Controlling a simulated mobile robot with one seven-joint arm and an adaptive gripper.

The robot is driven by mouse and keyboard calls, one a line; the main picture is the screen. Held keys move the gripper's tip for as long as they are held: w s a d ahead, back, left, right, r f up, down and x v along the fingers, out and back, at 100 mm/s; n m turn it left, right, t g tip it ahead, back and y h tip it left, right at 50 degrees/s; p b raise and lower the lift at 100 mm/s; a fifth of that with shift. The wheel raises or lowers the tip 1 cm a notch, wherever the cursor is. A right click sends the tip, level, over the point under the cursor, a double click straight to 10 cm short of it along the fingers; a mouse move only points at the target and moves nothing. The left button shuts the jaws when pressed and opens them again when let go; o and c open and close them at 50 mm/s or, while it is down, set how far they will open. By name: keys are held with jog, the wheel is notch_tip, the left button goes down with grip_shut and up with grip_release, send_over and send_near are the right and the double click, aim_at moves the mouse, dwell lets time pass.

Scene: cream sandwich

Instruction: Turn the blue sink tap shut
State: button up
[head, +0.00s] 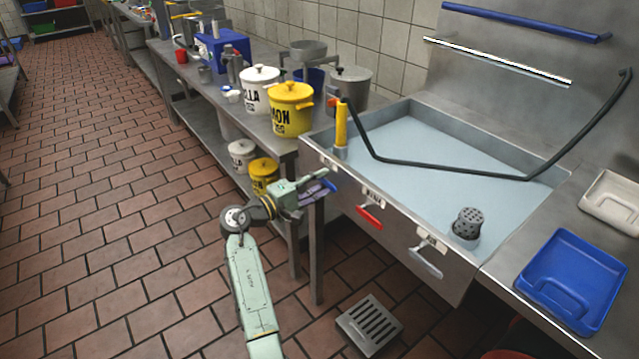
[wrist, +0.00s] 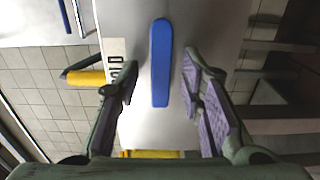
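The blue sink tap (wrist: 160,62) shows in the wrist view as a long blue lever on the steel sink front, standing upright in the picture. A label (wrist: 115,55) partly reading "OLD" is beside it. My gripper (wrist: 161,85) is open, with one purple-padded finger on each side of the lever and visible gaps to both. In the head view, my gripper (head: 317,191) is at the left end of the sink front. It hides most of the blue tap there; only a small blue bit shows at the fingertips. I cannot tell whether the fingers touch the tap.
A red lever (head: 370,216) and a grey lever (head: 425,262) are farther right on the sink front. A table leg (head: 316,250) stands below my gripper. A blue tray (head: 572,280) lies right.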

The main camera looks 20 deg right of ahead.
jog(key=v, duration=1.2)
